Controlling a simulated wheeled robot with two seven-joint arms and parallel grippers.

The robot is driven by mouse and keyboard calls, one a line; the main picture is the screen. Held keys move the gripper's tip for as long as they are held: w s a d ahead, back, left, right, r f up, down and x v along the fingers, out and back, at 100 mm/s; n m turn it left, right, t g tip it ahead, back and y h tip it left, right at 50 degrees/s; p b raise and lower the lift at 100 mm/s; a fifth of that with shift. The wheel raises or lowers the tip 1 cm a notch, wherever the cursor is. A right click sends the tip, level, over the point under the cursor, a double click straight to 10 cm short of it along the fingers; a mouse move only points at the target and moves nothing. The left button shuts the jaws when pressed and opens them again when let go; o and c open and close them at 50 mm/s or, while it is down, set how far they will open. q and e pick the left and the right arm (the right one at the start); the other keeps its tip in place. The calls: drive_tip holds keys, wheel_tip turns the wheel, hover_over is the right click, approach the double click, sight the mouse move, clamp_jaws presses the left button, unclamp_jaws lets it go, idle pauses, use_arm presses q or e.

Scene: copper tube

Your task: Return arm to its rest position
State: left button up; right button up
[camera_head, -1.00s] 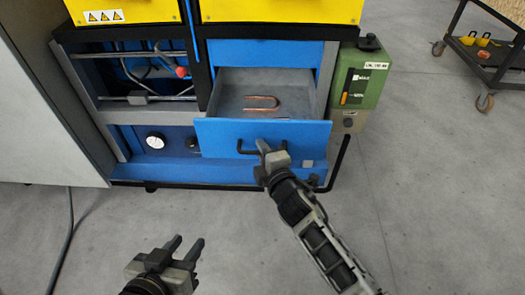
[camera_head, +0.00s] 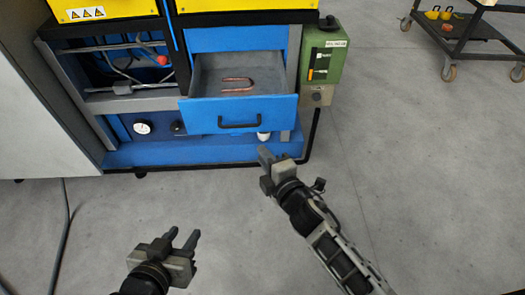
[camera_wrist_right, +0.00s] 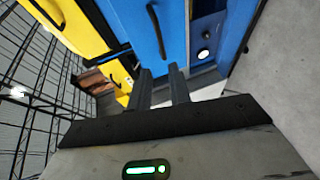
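The blue drawer (camera_head: 268,110) of the cabinet stands pulled out, with a black handle (camera_head: 239,122) on its front. A U-shaped copper tube (camera_head: 238,91) lies inside it. My right gripper (camera_head: 272,155) is in front of and below the drawer, to the right of the handle and apart from it. Its two fingers are spread and empty; they also show in the right wrist view (camera_wrist_right: 162,86), pointing toward the blue front. My left gripper (camera_head: 182,241) is open and empty over the floor at the lower left.
A green box (camera_head: 324,58) hangs on the cabinet's right side. A dark wheeled cart (camera_head: 460,40) stands at the upper right. A grey panel (camera_head: 42,110) is at the left, with a cable (camera_head: 66,225) on the floor.

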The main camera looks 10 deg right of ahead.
drive_tip(key=shift+s, duration=0.1)
idle(0.5)
drive_tip(key=s+d+m+g+h, duration=0.1)
drive_tip(key=s+d+m, duration=0.3)
drive_tip(key=s+m, duration=0.4)
drive_tip(key=s+d+f+m+g+h, duration=0.1)
drive_tip(key=s+d+m+g, duration=0.2)
drive_tip(key=s+m, duration=0.6)
drive_tip(key=shift+s+d+f+m, duration=0.15)
drive_tip(key=shift+d+f+m, duration=0.15)
drive_tip(key=shift+d+m, duration=0.65)
drive_tip(key=shift+a, duration=0.15)
